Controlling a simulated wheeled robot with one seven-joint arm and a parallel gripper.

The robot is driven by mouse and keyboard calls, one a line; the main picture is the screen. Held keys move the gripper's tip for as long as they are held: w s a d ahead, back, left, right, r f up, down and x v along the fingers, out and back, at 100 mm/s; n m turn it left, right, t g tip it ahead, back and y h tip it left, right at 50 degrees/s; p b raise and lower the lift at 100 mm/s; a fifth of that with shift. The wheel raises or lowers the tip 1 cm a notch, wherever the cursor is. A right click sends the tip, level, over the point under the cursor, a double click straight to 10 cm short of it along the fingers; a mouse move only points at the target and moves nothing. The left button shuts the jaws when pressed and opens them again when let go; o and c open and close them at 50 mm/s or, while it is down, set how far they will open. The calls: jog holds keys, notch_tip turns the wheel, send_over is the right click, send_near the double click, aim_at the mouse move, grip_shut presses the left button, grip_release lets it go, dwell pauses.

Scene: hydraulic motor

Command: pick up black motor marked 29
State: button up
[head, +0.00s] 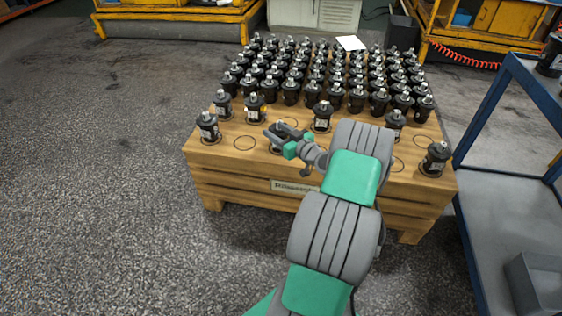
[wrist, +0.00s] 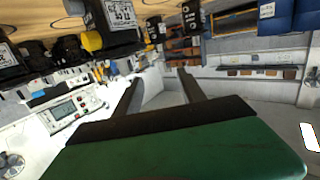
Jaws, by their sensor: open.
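Many black motors with silver shafts stand upright on a wooden pallet table (head: 240,172). No number 29 can be read on any of them, so I cannot tell which is the named motor. My gripper (head: 273,131) is over the front part of the table, left of its middle, and partly hides a black motor (head: 276,148). In the wrist view my gripper (wrist: 160,77) shows two spread fingers with nothing between them. Motors appear upside down at the top there, one with a white code label (wrist: 120,13) and a yellow part.
Loosely spaced motors (head: 208,127) (head: 322,116) (head: 435,159) stand in front of a dense block of motors (head: 330,75). Empty marked circles (head: 245,143) lie between them. A white sheet (head: 351,43) lies at the back. A blue-framed cart (head: 490,130) stands close on the right.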

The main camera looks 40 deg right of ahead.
jog(key=m+t+h, duration=0.1)
jog(key=h, duration=0.1)
send_near(273, 128)
notch_tip(273, 128, up, 2)
jog(key=d, duration=0.2)
jog(key=w+b, duration=0.1)
jog(key=w, duration=0.4)
jog(key=w+r+b, duration=0.1)
jog(key=w, duration=0.1)
jog(key=shift+w+d+b, duration=0.35)
jog(key=shift+w, duration=0.05)
jog(key=shift+c, duration=0.4)
grip_shut()
jog(key=shift+w+r, duration=0.1)
jog(key=shift+r, duration=0.15)
